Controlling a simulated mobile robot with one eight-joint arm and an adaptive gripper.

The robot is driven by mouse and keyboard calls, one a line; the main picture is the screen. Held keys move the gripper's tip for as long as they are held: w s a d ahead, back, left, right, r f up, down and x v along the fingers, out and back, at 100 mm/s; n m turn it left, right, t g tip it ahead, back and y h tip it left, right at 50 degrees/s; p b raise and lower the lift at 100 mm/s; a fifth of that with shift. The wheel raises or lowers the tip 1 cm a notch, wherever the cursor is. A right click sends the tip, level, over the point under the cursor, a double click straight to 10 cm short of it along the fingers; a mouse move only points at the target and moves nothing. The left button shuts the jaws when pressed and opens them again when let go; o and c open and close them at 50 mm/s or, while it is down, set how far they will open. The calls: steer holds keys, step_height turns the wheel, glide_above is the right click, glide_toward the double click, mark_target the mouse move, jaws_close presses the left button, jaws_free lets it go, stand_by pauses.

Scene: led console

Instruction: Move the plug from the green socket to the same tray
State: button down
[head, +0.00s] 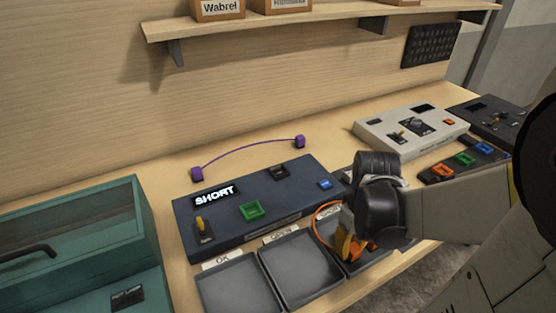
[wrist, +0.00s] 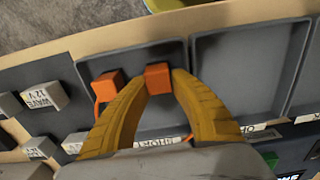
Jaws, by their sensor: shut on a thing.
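My gripper (head: 350,248) is low over the right-hand tray, which is labelled SHORT (wrist: 160,142). Its yellow fingers are shut on an orange plug (wrist: 158,78). The cable's other orange plug (wrist: 107,85) is also at this tray, left of the held one in the wrist view. The orange cable (head: 322,210) arcs up beside my gripper in the head view. I cannot tell if the held plug touches the tray floor. The green socket (head: 251,211) on the dark console is empty. The console display (head: 214,194) reads SHORT.
The OK tray (head: 238,290) and OPEN tray (head: 300,270) are empty. A purple cable (head: 250,151) with two plugs lies behind the console. A teal box (head: 75,240) stands left, a white device (head: 412,130) right. Grey labelled blocks (wrist: 42,95) sit beside the SHORT tray.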

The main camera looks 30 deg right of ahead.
steer(key=shift+f, duration=0.1)
stand_by(0.3)
steer(key=c, duration=1.2)
jaws_free()
steer(key=shift+o, duration=0.6)
steer(key=shift+o, duration=0.7)
